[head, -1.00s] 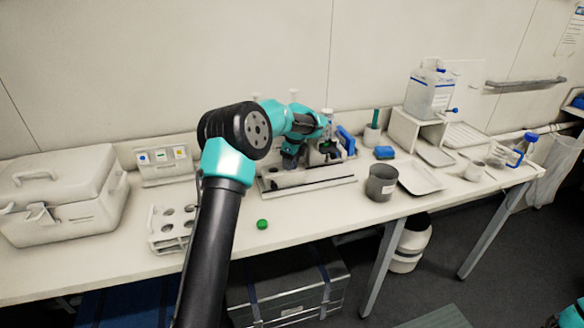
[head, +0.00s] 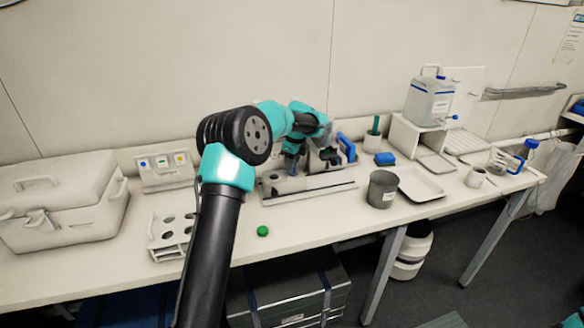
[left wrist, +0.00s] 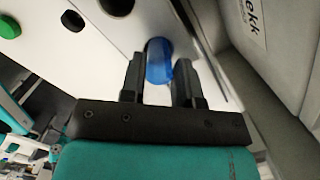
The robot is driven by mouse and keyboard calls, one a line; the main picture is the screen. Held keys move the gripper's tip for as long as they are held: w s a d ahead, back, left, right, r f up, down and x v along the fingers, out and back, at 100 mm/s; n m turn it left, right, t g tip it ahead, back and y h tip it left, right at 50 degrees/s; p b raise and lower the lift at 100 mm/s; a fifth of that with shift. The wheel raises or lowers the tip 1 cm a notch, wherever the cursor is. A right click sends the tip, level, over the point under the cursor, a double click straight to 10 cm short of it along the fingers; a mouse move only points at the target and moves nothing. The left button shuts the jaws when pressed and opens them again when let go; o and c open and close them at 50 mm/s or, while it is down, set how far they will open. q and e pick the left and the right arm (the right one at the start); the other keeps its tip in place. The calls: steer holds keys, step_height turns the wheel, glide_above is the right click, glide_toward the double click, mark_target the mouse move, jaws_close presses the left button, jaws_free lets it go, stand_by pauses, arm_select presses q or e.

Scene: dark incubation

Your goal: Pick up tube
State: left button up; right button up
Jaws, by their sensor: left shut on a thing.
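My left gripper (left wrist: 158,80) is shut on a blue-capped tube in the left wrist view. The blue cap (left wrist: 158,60) sits between the two black fingers. The tube's body is hidden below the cap, and I cannot tell whether it still stands in a hole. In the head view my left gripper (head: 290,166) points down at the pale rack (head: 315,190) at the back middle of the bench; its fingertips and the tube are too small to make out.
A pale holed rack (head: 168,240) and a loose green cap (head: 262,231) are on the front left of the bench. A grey cup (head: 382,190) and white tray (head: 421,181) stand right of the middle. A large pale case (head: 60,215) fills the left end.

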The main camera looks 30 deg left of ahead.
arm_select(q)
step_height(320, 180, up, 7)
steer(key=shift+r, duration=0.1)
steer(key=shift+s+d, duration=0.1)
stand_by(0.6)
